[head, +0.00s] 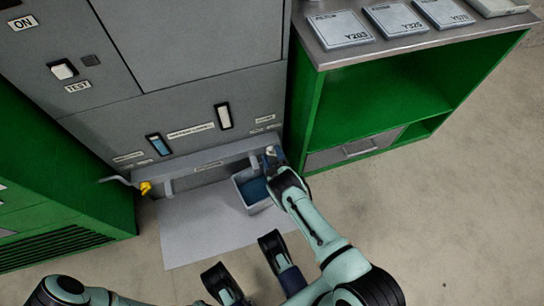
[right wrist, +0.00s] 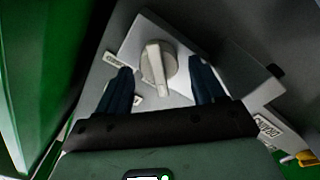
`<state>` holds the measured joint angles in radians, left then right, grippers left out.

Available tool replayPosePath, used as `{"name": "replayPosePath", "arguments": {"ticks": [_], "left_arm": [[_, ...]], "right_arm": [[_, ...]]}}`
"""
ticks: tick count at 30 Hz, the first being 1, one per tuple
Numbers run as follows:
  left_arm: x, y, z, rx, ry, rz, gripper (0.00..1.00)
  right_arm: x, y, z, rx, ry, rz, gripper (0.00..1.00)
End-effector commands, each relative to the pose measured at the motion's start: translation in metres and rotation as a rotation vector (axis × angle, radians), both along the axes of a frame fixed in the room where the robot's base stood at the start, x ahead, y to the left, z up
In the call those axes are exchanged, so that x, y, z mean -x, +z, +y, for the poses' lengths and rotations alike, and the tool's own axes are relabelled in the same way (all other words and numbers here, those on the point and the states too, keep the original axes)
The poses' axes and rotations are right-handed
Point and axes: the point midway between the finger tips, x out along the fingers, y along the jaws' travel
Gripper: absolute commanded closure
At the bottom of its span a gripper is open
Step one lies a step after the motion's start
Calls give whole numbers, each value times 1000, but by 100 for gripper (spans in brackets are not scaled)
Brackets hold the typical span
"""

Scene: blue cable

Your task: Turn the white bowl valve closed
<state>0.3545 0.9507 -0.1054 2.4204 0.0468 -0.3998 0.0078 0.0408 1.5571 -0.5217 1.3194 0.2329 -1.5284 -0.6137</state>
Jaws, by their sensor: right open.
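The white valve (right wrist: 157,68) is a round knob with a raised bar handle on a grey plate, in the middle of the right wrist view. Its bar points down the picture, toward my gripper. My right gripper (right wrist: 162,82) is open, with one dark finger on each side of the valve's bar and gaps on both sides. In the head view my right gripper (head: 272,156) is at the right end of the grey ledge, and a small bit of the white valve (head: 270,149) shows beside it.
A yellow valve (head: 145,187) sits at the ledge's left end. A grey bin (head: 240,180) with blue inside stands below the ledge on a pale mat (head: 190,230). A green bench (head: 385,85) with a metal top stands close on the right. The floor is open at right.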

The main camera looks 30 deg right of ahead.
Motion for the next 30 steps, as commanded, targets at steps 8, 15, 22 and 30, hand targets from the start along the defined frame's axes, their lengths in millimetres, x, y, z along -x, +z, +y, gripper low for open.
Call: {"name": "replayPosePath", "arguments": {"ticks": [8, 15, 22, 30], "left_arm": [[2, 0, 0, 0, 1, 6, 57], [1, 0, 0, 0, 0, 5, 57], [0, 0, 0, 0, -1, 0, 57], [-8, 4, -1, -1, -4, -28, 57]], "right_arm": [[-2, 0, -1, 0, 0, 0, 32], [-1, 0, -1, 0, -1, 1, 86], [-1, 0, -1, -17, -1, -3, 86], [0, 1, -2, -137, -2, -32, 86]]}}
